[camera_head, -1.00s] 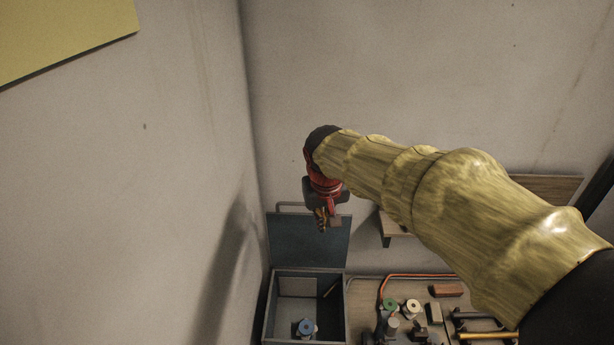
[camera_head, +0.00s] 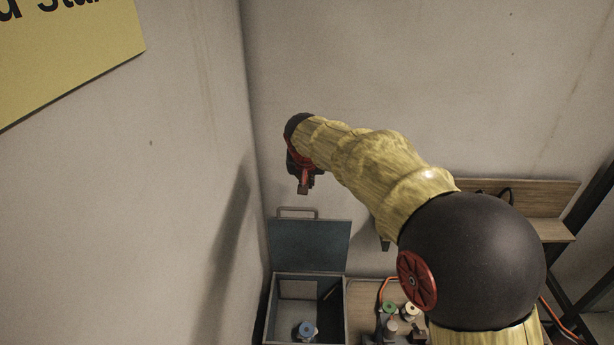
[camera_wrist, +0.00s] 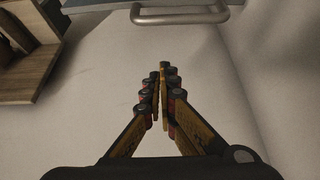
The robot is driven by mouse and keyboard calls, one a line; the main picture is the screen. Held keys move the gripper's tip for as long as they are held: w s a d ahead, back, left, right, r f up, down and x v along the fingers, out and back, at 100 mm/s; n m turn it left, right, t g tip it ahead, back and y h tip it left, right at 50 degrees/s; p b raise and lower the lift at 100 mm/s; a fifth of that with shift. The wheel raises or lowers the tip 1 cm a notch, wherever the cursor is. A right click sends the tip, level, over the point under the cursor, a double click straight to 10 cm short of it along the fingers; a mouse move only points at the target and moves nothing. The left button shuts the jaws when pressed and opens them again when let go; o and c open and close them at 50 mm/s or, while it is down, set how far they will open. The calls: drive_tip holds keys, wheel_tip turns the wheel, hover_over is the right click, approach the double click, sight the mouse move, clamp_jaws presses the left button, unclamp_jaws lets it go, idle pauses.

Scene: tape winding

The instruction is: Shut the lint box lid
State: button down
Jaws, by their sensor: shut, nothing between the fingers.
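The lint box (camera_head: 339,318) is a grey open box at the bottom of the head view. Its blue lid (camera_head: 309,246) stands raised at the back edge, with a bar handle (camera_head: 297,212) along its top. The handle also shows at the top of the wrist view (camera_wrist: 180,18). A blue spool (camera_head: 307,330) sits inside the box. My gripper (camera_head: 303,189) is above the lid handle, apart from it in the picture. In the wrist view my gripper (camera_wrist: 161,72) has its fingertips together, with nothing held.
A wooden shelf (camera_head: 550,205) is on the back wall at right; it seems to show in the wrist view (camera_wrist: 28,70). Spools and small items (camera_head: 400,318) stand on the bench right of the box. The left wall (camera_head: 170,200) is close beside the box.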

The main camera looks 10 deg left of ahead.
drive_tip(key=s+f, duration=0.2)
drive_tip(key=f, duration=0.1)
drive_tip(key=shift+s+d+p, duration=0.1)
drive_tip(key=shift+s+p, duration=0.2)
drive_tip(key=shift+p, duration=0.1)
drive_tip(key=shift+s+b, duration=0.15)
drive_tip(key=shift+b, duration=0.25)
